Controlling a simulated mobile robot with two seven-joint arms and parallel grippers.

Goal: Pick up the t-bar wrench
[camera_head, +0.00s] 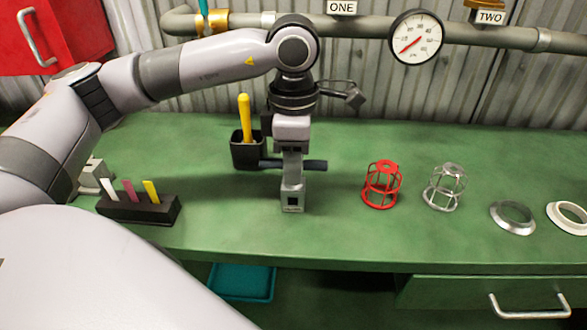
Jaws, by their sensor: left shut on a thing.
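The t-bar wrench shows as a dark crossbar (315,166) sticking out on both sides of my left gripper (292,172), above the green workbench. My left gripper points down and is shut on the wrench. A grey metal block hangs below the crossbar; I cannot tell whether it is gripper fingertip or wrench socket. The gripper hides the middle of the wrench. Whether its lower end touches the bench is unclear. My right gripper is not in view.
On the green workbench (330,235) stand a black holder (247,155) with a yellow handle, close left of the gripper, a black rack (140,208), a red cage (381,186), a metal cage (444,188) and two rings (513,217). A pipe with a gauge (416,37) runs behind.

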